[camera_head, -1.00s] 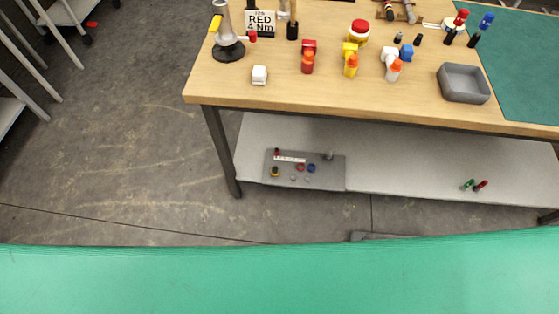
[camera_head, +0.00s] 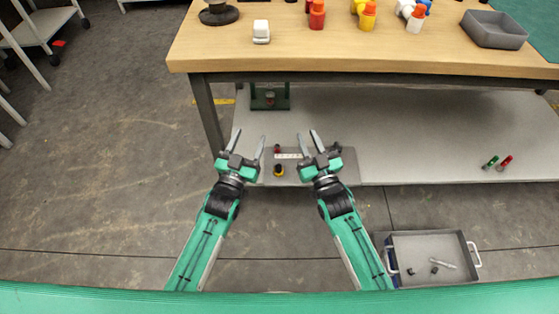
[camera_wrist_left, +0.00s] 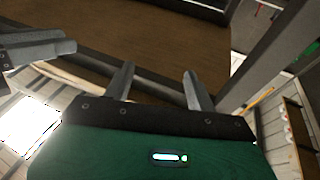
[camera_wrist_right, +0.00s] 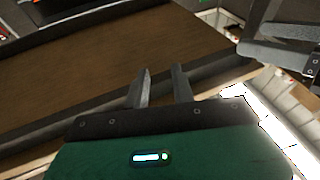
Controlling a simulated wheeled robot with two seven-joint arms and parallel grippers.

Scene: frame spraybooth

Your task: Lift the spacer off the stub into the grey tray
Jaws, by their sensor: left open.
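My left gripper (camera_head: 249,141) and right gripper (camera_head: 306,136) are raised in front of the lower shelf. Both are open with nothing between the fingers; the left wrist view (camera_wrist_left: 158,68) and right wrist view (camera_wrist_right: 162,68) show the same. A grey tray (camera_head: 497,42) stands on the bench top at the upper right, away from both grippers. I cannot pick out the spacer or the stub with certainty. A grey board (camera_head: 348,170) with small parts lies on the lower shelf, partly hidden behind my right gripper. A small green stand (camera_head: 270,103) is further back on that shelf.
The wooden bench (camera_head: 215,50) overhangs the lower shelf (camera_head: 420,140). Red and green small items lie at the shelf's right. A handled grey box (camera_head: 455,274) with loose parts sits below, beside my right arm. A white block (camera_head: 261,31) and several bottles stand on the bench.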

